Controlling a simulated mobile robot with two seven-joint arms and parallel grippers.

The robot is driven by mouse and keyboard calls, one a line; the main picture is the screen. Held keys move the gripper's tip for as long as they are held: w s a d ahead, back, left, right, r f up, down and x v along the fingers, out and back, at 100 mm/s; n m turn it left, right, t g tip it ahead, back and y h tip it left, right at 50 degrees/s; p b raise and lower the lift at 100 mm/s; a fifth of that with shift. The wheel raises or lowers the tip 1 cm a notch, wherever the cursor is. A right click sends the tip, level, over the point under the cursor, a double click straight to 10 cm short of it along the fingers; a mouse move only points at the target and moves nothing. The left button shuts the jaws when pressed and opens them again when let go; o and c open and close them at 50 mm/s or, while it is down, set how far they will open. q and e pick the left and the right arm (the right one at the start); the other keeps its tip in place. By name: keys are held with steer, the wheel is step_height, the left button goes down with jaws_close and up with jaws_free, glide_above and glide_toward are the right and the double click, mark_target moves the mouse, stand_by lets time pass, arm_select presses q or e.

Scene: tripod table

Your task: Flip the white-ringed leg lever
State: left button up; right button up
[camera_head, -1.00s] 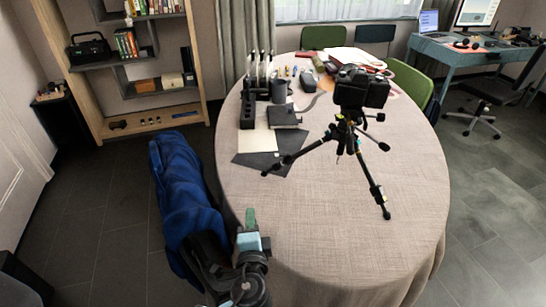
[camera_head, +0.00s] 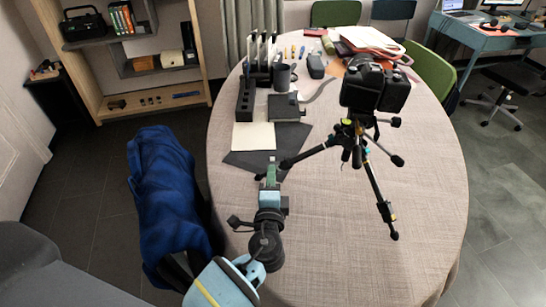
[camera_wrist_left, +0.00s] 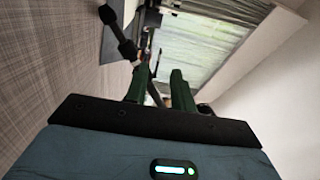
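A black tripod (camera_head: 354,138) stands on the round table with a black camera (camera_head: 375,87) on top. Its legs spread left, right and toward the front; the front leg (camera_head: 380,195) has small coloured marks low down. I cannot make out which lever has a white ring. My left gripper (camera_head: 271,170) is over the table, close to the foot of the left leg (camera_head: 315,152). In the left wrist view its green fingers (camera_wrist_left: 160,85) are apart with nothing clearly held between them. Dark tripod parts (camera_wrist_left: 122,35) show beyond them. My right gripper is out of view.
The table (camera_head: 330,250) is clear at the front. Dark and cream sheets (camera_head: 254,136), a dark box (camera_head: 283,107), a mug (camera_head: 282,75) and a black rack (camera_head: 245,100) lie behind my gripper. A blue-draped chair (camera_head: 165,190) stands at left.

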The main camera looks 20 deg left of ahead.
mark_target(272, 159)
arm_select(q)
steer(key=x, duration=0.7)
steer(key=shift+w+f, duration=0.1)
steer(key=shift+w, duration=0.05)
jaws_close()
